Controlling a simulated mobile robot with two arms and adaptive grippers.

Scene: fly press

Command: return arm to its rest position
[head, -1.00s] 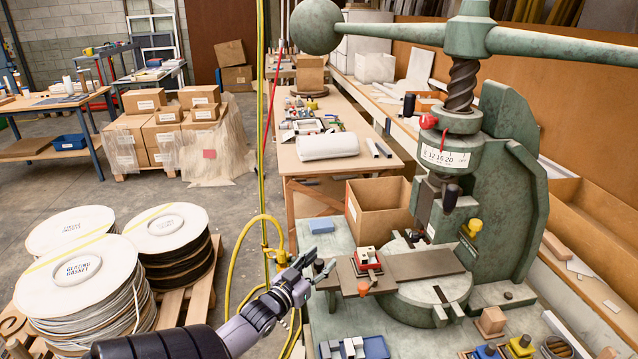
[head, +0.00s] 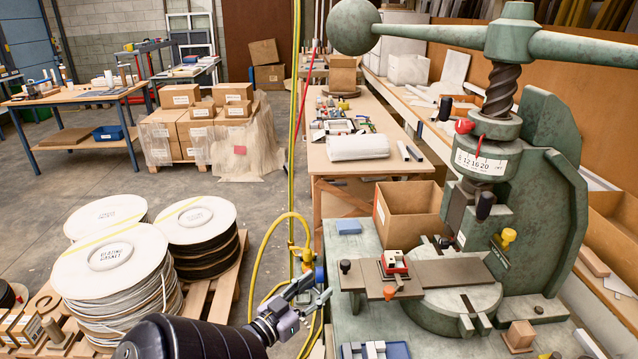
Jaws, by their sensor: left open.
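My left gripper (head: 314,292) is at the lower middle, at the left edge of the press bench. It is open and empty, and its arm comes in from the bottom left. The green fly press (head: 540,190) stands on the bench to its right, with its long arm and ball weight (head: 353,26) at the top. A grey plate (head: 450,274) lies across the round press table, bearing a small red and white block (head: 394,263) and an orange knob (head: 389,292). The gripper is left of the plate and appears apart from it. My right gripper does not show.
An open cardboard box (head: 410,226) and a blue block (head: 348,227) sit on the bench (head: 345,322). Gasket reels (head: 112,254) on a pallet stand at the left. A yellow hose (head: 258,262) loops behind the gripper. The floor at the middle left is clear.

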